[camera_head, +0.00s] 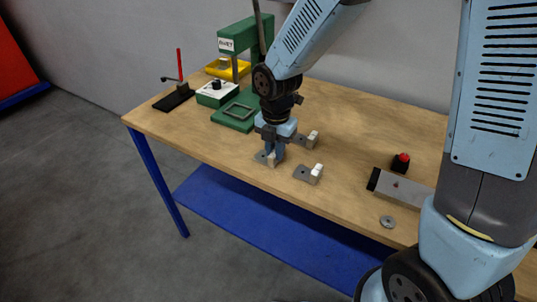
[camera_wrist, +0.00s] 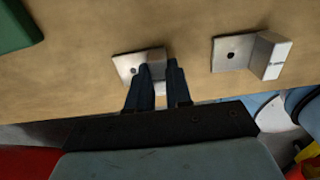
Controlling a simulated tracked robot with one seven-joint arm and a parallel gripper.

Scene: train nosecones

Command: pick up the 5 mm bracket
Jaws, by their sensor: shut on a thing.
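My gripper (camera_head: 273,152) points down near the front edge of the wooden table. It is shut on the upright flange of a grey metal bracket (camera_head: 261,157), whose flat plate with a hole shows in the wrist view (camera_wrist: 127,66). The plate looks at table level; I cannot tell whether it touches. A second bracket (camera_head: 303,172) with a light flange stands to the right and also shows in the wrist view (camera_wrist: 231,54). A third bracket (camera_head: 309,139) stands behind the gripper. The thickness markings are too small to read, so I cannot tell which is the 5 mm one.
A black stand with a red rod (camera_head: 179,65) is at the far left. A grey block (camera_head: 402,190), a red button (camera_head: 403,158) and a washer (camera_head: 387,221) lie right.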

